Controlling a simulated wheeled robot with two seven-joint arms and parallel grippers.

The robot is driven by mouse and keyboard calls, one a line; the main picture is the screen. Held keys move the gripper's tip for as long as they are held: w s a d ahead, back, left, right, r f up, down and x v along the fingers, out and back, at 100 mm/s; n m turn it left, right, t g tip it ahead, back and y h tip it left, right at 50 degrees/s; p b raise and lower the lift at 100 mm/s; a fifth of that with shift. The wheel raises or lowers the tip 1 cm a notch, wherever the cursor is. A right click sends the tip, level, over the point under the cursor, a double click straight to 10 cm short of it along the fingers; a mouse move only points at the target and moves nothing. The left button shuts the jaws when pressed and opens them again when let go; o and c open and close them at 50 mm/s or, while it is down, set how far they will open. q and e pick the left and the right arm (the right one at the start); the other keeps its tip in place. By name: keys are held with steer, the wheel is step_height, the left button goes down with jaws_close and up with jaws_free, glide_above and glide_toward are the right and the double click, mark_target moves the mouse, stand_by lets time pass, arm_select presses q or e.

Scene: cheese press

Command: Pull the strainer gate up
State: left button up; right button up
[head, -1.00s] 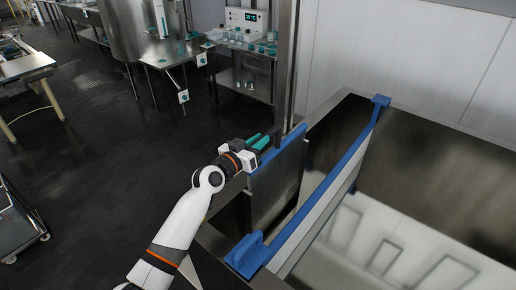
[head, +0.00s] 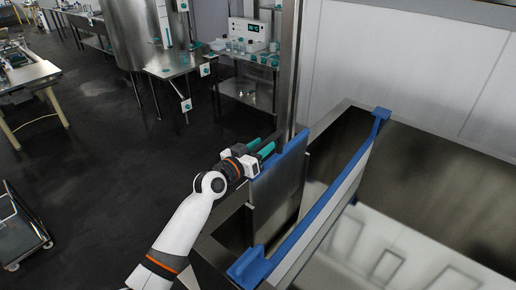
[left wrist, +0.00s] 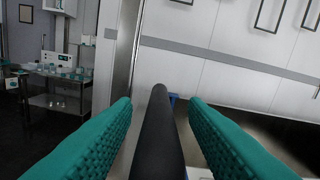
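The strainer gate (head: 277,193) is a grey metal plate with a blue top edge. It stands upright at the near left of the steel tank, its top above the tank rim. My left gripper (head: 268,147) is beside the gate's top edge, its teal fingers pointing along it. In the left wrist view a dark bar (left wrist: 158,135) runs between the fingers of my left gripper (left wrist: 160,105). A gap shows on both sides, so the fingers look open around it. Whether the bar belongs to the gate is unclear. My right gripper is not in view.
A second, longer blue-topped panel (head: 312,213) crosses the tank to the right. A steel post (head: 287,70) stands just behind the gate. Tables with lab ware and a metal vessel (head: 134,35) are behind. Dark floor at left is clear around a trolley (head: 20,235).

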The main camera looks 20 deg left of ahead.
arm_select(q)
steer(key=b+v, duration=0.2)
steer(key=v, duration=1)
